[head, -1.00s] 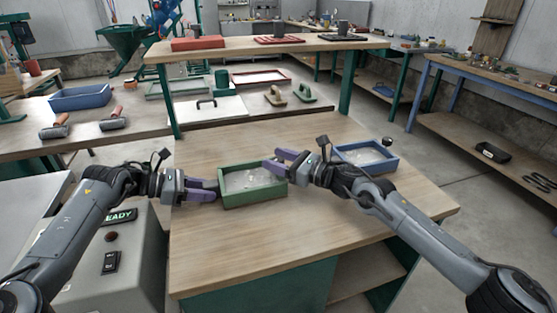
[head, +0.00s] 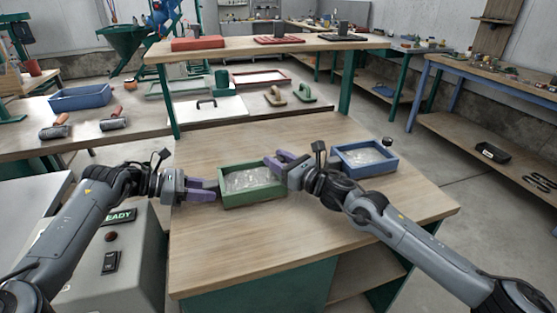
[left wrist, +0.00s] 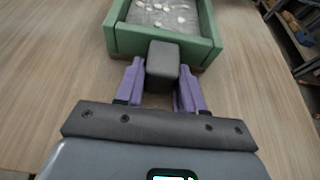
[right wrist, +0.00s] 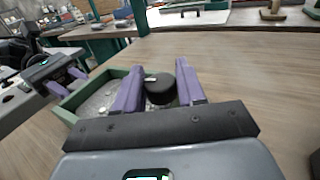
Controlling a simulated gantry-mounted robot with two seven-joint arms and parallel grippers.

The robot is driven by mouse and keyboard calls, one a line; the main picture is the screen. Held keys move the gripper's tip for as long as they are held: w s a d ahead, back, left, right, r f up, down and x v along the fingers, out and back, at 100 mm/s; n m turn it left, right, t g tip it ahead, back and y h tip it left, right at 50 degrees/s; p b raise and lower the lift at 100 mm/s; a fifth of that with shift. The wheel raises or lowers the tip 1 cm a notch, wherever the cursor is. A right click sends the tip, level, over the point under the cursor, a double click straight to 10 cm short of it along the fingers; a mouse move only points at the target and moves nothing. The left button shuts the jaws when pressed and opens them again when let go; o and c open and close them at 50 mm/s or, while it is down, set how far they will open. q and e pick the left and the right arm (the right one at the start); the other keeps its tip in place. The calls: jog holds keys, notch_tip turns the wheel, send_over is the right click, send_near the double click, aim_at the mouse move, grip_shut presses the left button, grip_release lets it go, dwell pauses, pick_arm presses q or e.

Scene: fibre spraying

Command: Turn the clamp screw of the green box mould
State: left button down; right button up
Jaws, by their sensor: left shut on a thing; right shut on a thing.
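The green box mould (head: 254,200) stands on the near wooden table with pale, clear-looking material inside. It also shows in the left wrist view (left wrist: 128,42) and the right wrist view (right wrist: 102,85). My left gripper (head: 214,190) is at its left side, shut on a dark grey block (left wrist: 162,62) that sticks out from the mould's wall. My right gripper (head: 272,163) is at its right side, shut on a round black knob (right wrist: 159,88), which looks like the clamp screw's head. The knob is hidden in the head view. The screw's shaft is hidden.
A blue box mould (head: 365,158) with similar material stands just right of my right gripper. A raised shelf (head: 270,47) with red and dark items stands behind. Trowels and rollers lie on the back bench.

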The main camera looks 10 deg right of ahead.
dwell(0.3)
jog(key=o, duration=0.9)
jog(key=shift+o, duration=0.2)
jog(key=shift+s, duration=0.1)
jog(key=v, duration=1.2)
